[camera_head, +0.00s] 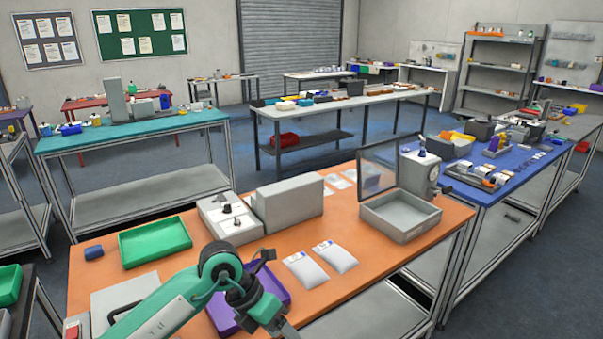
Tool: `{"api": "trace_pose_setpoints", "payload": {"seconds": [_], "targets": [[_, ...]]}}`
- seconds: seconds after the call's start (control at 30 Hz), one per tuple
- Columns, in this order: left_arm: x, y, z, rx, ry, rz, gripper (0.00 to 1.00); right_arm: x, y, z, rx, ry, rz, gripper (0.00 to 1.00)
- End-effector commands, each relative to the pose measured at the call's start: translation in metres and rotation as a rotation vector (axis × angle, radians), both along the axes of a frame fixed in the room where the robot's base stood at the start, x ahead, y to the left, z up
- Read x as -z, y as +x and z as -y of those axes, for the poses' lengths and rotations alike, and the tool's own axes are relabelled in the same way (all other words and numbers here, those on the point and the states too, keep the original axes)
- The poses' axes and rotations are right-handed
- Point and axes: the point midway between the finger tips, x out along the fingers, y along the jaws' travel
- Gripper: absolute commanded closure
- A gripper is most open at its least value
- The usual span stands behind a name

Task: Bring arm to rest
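My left arm comes in from the lower left, over the front of the orange table (372,257). It is bent at a dark elbow and wrist. My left gripper (284,329) is at the bottom edge of the view, partly cut off, beside the right side of a purple tray (220,317). Its fingers are too small and cropped to tell open from shut, and I see no object in it. The arm hides much of the purple tray. My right gripper is not in view.
Two white packets (338,258) lie right of the purple tray. A green tray (155,242), a grey box device (290,205) and an open-lidded grey box (400,215) stand farther back. A blue item (93,252) lies at left. The table's front right is clear.

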Motion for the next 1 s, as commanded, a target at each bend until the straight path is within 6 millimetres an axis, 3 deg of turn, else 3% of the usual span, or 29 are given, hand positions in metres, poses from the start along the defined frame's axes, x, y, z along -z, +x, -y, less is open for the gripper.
{"api": "trace_pose_setpoints", "payload": {"seconds": [0.13,0.23,0.33,0.47,0.6,0.73,0.87,1.0], "targets": [[-0.017,-0.025,0.042,0.003,-0.288,-0.053,0.36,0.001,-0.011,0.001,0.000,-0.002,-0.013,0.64],[-0.043,-0.042,0.069,-0.027,-0.540,-0.104,0.36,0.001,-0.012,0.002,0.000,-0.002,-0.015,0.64],[-0.075,-0.051,0.083,-0.090,-0.788,-0.162,0.36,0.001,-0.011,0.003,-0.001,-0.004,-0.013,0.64],[-0.116,-0.051,0.084,-0.221,-1.092,-0.240,0.36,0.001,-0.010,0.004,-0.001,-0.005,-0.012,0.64],[-0.151,-0.038,0.062,-0.421,-1.384,-0.331,0.36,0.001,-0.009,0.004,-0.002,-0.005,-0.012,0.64],[-0.164,-0.018,0.027,-0.660,-1.614,-0.422,0.36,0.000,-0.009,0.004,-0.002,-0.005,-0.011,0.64],[-0.157,0.002,-0.019,-0.947,-1.792,-0.515,0.36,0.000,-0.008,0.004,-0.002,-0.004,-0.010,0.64],[-0.125,0.017,-0.070,-1.303,-1.911,-0.620,0.36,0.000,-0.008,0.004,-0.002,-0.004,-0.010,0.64]]}}
